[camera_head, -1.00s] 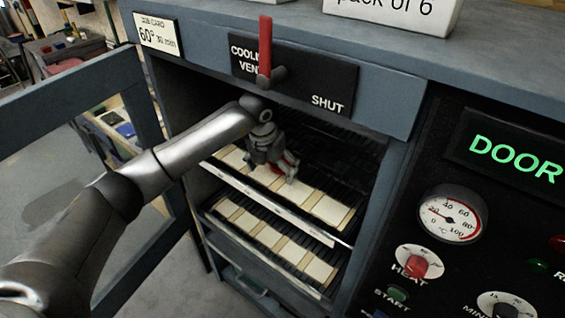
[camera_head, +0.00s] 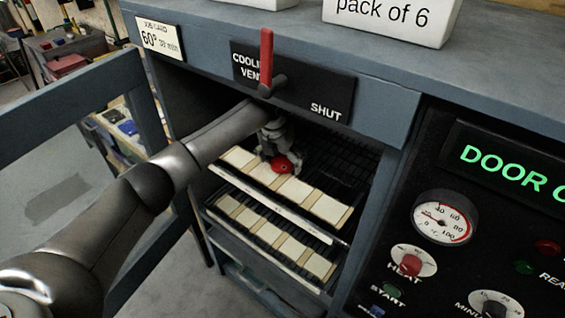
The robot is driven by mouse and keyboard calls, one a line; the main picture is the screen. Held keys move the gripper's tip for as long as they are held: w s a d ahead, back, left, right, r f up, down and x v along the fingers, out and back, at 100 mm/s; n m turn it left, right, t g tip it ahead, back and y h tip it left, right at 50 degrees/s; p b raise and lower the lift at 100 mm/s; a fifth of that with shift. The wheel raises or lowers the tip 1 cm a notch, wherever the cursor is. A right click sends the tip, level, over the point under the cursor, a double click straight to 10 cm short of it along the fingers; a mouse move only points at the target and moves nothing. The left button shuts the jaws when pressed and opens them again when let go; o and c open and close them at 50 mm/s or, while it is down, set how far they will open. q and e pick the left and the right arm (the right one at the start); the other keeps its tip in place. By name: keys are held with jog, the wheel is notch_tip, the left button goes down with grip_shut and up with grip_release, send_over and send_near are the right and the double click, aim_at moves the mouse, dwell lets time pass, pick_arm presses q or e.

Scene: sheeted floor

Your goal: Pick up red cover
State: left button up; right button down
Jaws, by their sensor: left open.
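A red round piece (camera_head: 284,164) with a dark centre, which looks like the red cover, is on the upper rack inside the open cabinet, among a row of cream pieces (camera_head: 296,190). My left gripper (camera_head: 279,160) reaches into the cabinet, its fingers open and close to the red piece. I cannot tell whether they touch it. Part of the red piece's far side is hidden by the gripper. My right gripper is not in view.
The cabinet door (camera_head: 70,84) stands open at the left, with my left arm in front of it. A lower rack (camera_head: 270,239) holds more cream pieces. A red lever (camera_head: 266,62) is mounted above the opening. A control panel (camera_head: 455,250) is at the right.

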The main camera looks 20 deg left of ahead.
pick_arm(q)
jog(key=c, duration=1.2)
jog(key=shift+c, duration=0.3)
